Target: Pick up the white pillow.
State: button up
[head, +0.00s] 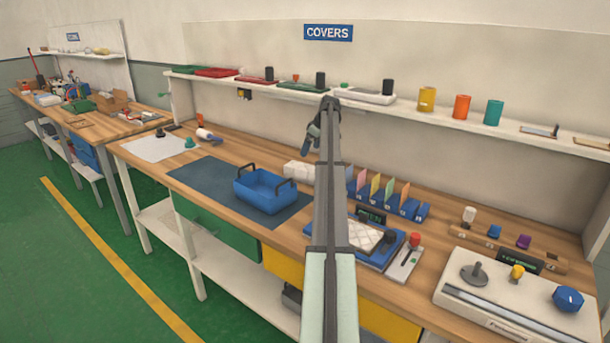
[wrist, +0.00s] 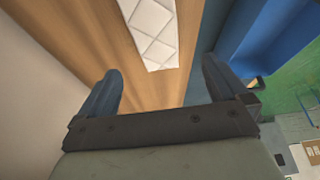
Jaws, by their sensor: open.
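A white quilted pad, which looks like the white pillow (head: 299,172), lies on the wooden bench behind the blue basket, partly hidden by my arm. It also shows at the top of the wrist view (wrist: 152,32), cut off by the frame edge. My gripper (head: 308,148) is above the bench, over the area of the pad. In the wrist view my gripper (wrist: 160,82) is open, with nothing between its fingers; the pad is ahead of them and apart. A second white quilted piece (head: 362,236) lies on a blue device to the right.
A blue basket (head: 262,198) with dark handles stands on a dark mat (head: 205,184). Its blue side is close to the right finger in the wrist view (wrist: 268,40). A wall shelf (head: 450,126) with cups and trays runs behind. Coloured upright cards (head: 376,187) stand to the right.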

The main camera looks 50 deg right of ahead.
aim_at(305, 167)
jog(key=x, duration=0.8)
jog(key=shift+s+d+f, duration=0.25)
jog(key=shift+f, duration=0.1)
jog(key=shift+x, duration=2.55)
jog(key=shift+s, duration=0.15)
jog(key=shift+c, duration=0.2)
jog(key=c, duration=0.8)
